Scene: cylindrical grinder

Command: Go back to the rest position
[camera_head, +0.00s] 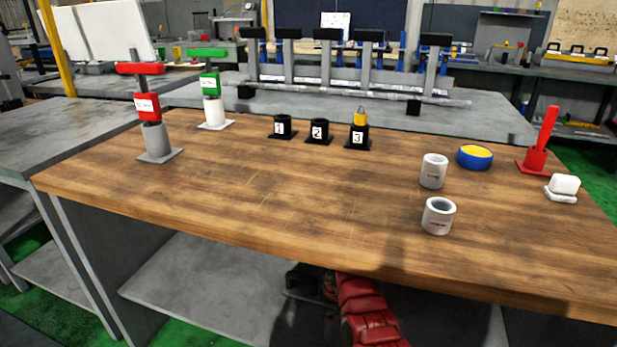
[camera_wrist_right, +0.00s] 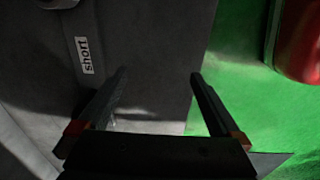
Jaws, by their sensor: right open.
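My right gripper (camera_head: 305,283) is low in the head view, below the front edge of the wooden table (camera_head: 250,205), at the end of my red arm. In the right wrist view the same gripper (camera_wrist_right: 157,78) has its two dark fingers spread wide, with nothing between them. Beyond the fingers are a dark grey panel and green floor (camera_wrist_right: 225,65). My left gripper is not in the head view.
On the tabletop stand two grey cylinders (camera_head: 439,216), a blue-and-yellow round container (camera_head: 475,157), a red upright holder (camera_head: 537,158), numbered black holders (camera_head: 319,131), and red and green gauges on stands (camera_head: 147,107). The tabletop's middle front is clear.

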